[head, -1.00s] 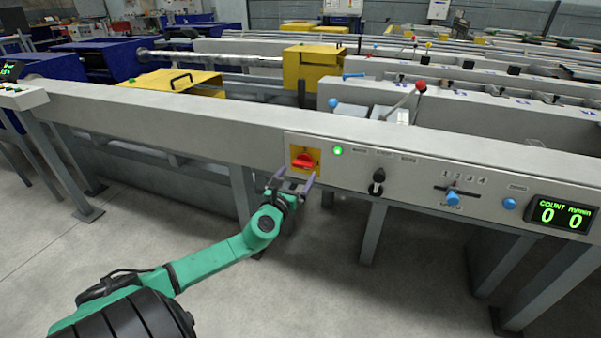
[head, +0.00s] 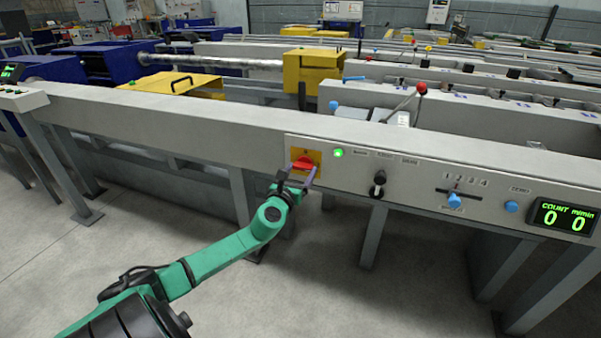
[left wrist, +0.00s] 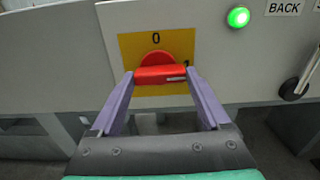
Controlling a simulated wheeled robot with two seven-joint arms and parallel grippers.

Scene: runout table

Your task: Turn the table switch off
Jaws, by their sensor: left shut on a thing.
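The table switch is a red rotary knob (head: 304,163) on a yellow plate (head: 317,155) in the table's grey front panel. In the left wrist view the knob (left wrist: 160,73) has its grip bar lying level, with a white mark at its right end. A "0" shows above it on the plate (left wrist: 128,48); a mark at the right is partly hidden by a finger. My left gripper (left wrist: 160,78) is shut on the knob, a finger at each end of the bar. It also shows in the head view (head: 303,170). My right gripper is not in view.
A lit green lamp (head: 338,153) is just right of the switch. Further right are a black selector (head: 378,184), a blue slider knob (head: 454,200), a blue button (head: 511,207) and a counter display (head: 563,217) reading 0 0. Floor in front is clear.

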